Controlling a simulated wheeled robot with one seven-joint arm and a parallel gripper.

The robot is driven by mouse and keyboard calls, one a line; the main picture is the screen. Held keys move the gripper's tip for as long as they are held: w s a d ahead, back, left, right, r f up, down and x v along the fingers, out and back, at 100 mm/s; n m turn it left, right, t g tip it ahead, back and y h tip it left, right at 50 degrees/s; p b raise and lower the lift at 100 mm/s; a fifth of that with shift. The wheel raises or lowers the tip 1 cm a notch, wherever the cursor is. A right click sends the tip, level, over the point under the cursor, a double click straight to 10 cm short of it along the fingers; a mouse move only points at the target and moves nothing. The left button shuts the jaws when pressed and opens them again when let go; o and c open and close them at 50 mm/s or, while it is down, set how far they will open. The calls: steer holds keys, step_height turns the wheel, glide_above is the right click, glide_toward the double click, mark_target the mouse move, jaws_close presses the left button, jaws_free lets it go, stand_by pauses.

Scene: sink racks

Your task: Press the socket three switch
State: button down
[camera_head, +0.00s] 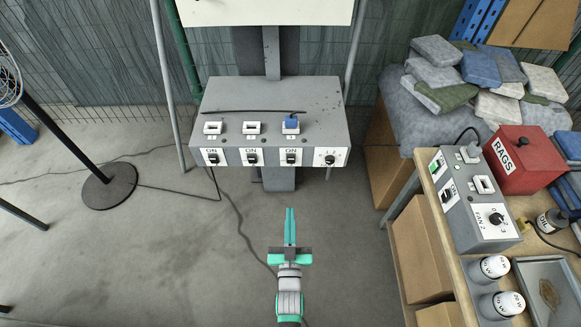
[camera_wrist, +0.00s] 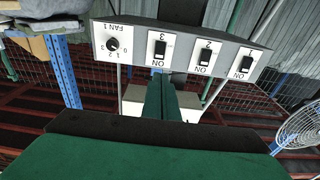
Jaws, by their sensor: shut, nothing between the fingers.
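The socket three switch (camera_head: 291,158) is the black rocker third from the left, beside the knob, below a socket with a blue plug (camera_head: 291,123). In the upside-down wrist view the switch (camera_wrist: 160,48) has a "3" beside it. My gripper (camera_head: 290,211) is shut and empty, apart from the box and below it in the picture. In the wrist view its green fingers (camera_wrist: 160,88) point towards switch three, their tips just below it in the picture.
Switches one (camera_head: 212,159) and two (camera_head: 252,159) and the fan knob (camera_head: 330,160) flank it. At right, a wooden bench holds a second control box (camera_head: 480,215), a red rags box (camera_head: 522,160) and jars. A black round stand base (camera_head: 109,187) is at left.

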steer(key=shift+w+r, duration=0.15)
steer(key=shift+w, duration=0.85)
steer(key=shift+w+r, duration=0.1)
steer(key=shift+w, duration=0.85)
glide_toward(290, 158)
steer(key=w, duration=0.6)
steer(key=shift+w+d+r, duration=0.1)
steer(key=shift+w+r, duration=0.05)
steer(key=shift+w, duration=0.05)
steer(key=shift+w, duration=0.1)
steer(key=shift+w+r, duration=0.1)
steer(key=shift+w, duration=0.05)
